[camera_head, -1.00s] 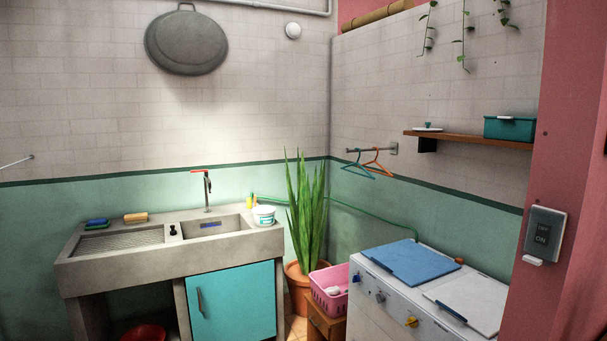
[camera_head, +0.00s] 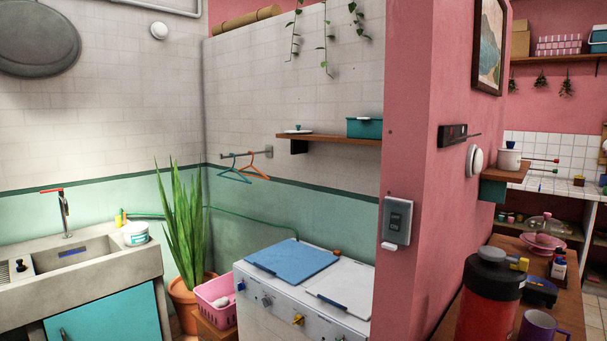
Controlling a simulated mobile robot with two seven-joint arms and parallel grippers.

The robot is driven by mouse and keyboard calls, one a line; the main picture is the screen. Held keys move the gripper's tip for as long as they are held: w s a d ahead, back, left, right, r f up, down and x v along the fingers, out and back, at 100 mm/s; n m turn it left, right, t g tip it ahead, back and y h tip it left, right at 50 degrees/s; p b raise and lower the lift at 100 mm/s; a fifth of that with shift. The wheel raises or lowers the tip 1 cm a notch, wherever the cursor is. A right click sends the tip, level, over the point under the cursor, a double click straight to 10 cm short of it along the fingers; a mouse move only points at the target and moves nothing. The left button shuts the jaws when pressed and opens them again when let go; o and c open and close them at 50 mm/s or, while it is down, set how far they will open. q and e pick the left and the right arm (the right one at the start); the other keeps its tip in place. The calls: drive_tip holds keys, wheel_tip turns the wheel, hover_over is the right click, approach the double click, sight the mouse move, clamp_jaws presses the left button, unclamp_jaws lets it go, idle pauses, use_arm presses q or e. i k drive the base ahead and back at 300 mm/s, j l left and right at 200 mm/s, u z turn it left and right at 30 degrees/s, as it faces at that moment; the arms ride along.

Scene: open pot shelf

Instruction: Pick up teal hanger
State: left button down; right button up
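The teal hanger (camera_head: 235,174) hangs from a short metal rod (camera_head: 246,154) on the tiled wall, left of the wooden shelf. An orange hanger (camera_head: 257,173) hangs on the same rod, just to its right. The two hangers are close together and partly overlap in the view. Neither of my grippers shows in the head view.
Below the hangers stand a white appliance (camera_head: 279,315) with a blue lid, a pink basket (camera_head: 215,303) and a tall potted plant (camera_head: 182,225). A concrete sink (camera_head: 90,268) is at left. A pink wall (camera_head: 415,130) juts out at right, beside a wooden counter (camera_head: 570,308).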

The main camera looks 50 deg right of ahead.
sight(247, 181)
drive_tip(key=z, duration=1.25)
drive_tip(key=i+j, duration=0.2)
drive_tip(key=i, duration=0.3)
drive_tip(key=i+j, duration=0.2)
drive_tip(key=i, duration=0.25)
drive_tip(key=i+j, duration=0.2)
drive_tip(key=i, duration=0.3)
